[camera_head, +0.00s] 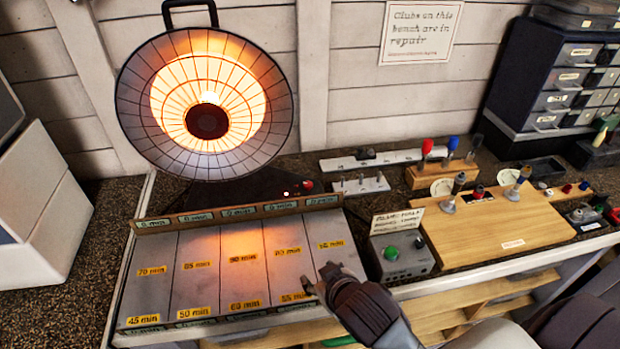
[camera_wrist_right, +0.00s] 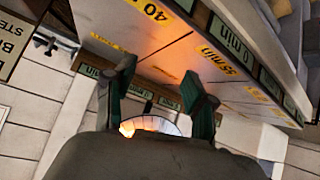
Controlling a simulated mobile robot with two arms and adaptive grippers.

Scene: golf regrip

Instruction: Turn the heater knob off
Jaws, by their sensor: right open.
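The round dish heater (camera_head: 205,103) stands at the back of the bench and glows bright orange. Its dark base carries a small red knob (camera_head: 308,185) on the right side, beside a small lit red light (camera_head: 286,193). My right gripper (camera_head: 318,281) is open and empty over the front right of the sloped minute-marked panel, apart from the knob and nearer the front. In the right wrist view its two dark fingers (camera_wrist_right: 160,90) are spread, with part of the glowing heater (camera_wrist_right: 150,125) between and below them. The knob cannot be made out there. My left gripper is out of view.
The sloped panel (camera_head: 205,262) lies in front of the heater. To its right are a grey box with a green button (camera_head: 402,258) and a wooden board (camera_head: 497,232) with several upright pieces. A drawer cabinet (camera_head: 553,85) stands at the back right, a white box (camera_head: 38,208) at the left.

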